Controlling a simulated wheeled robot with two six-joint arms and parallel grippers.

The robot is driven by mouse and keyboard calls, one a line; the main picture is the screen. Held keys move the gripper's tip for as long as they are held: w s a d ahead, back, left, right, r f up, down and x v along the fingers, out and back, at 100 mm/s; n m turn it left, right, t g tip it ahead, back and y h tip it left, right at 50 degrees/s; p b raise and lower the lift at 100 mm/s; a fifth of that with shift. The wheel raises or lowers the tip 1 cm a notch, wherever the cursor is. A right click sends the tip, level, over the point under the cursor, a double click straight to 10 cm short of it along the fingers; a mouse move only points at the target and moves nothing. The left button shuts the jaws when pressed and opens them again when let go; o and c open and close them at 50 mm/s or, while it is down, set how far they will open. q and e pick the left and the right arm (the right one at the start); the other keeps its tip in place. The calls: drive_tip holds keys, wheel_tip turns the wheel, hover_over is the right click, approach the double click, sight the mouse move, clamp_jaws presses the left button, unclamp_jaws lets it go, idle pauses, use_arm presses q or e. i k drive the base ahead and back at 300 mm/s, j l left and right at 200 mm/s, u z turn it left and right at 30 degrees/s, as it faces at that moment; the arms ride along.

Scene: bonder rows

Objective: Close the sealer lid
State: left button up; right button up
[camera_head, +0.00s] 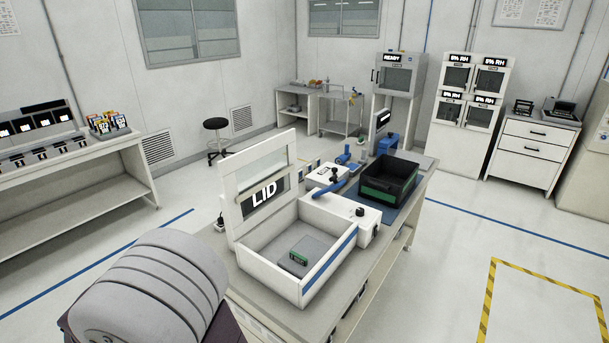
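The sealer (348,255) is a white open-topped box with a blue stripe, on the near end of the central bench. Its lid (262,170) stands upright along the box's back-left edge, so it is open. The lid has a clear window and a black label reading LID. Neither of my grippers shows in the head view.
A black and green tray (391,179) sits on a blue mat (412,203) farther along the bench (241,283). A white unit with a blue lever (329,189) stands between sealer and tray. A stool (216,125) is behind. The floor at right is clear, with yellow-black tape (545,282).

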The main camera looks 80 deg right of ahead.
sight(227, 166)
drive_tip(key=i+l+z, duration=0.1)
drive_tip(key=i+z, duration=0.7)
drive_tip(key=i+j+z, duration=0.15)
drive_tip(key=i+z, duration=0.25)
drive_tip(key=i+j+z, duration=0.45)
drive_tip(key=i+z, duration=0.15)
drive_tip(key=z, duration=0.25)
drive_tip(key=i+z, duration=0.15)
drive_tip(key=z, duration=0.3)
drive_tip(key=i+j+z, duration=0.1)
drive_tip(key=z, duration=0.3)
drive_tip(key=i+j+z, duration=0.15)
drive_tip(key=z, duration=0.3)
drive_tip(key=i+j+z, duration=0.15)
drive_tip(key=z, duration=0.25)
drive_tip(key=j+z, duration=0.25)
drive_tip(key=z, duration=0.2)
drive_tip(key=i+j+z, duration=0.1)
drive_tip(key=i+j+u, duration=0.1)
drive_tip(key=i, duration=0.25)
drive_tip(key=j, duration=0.1)
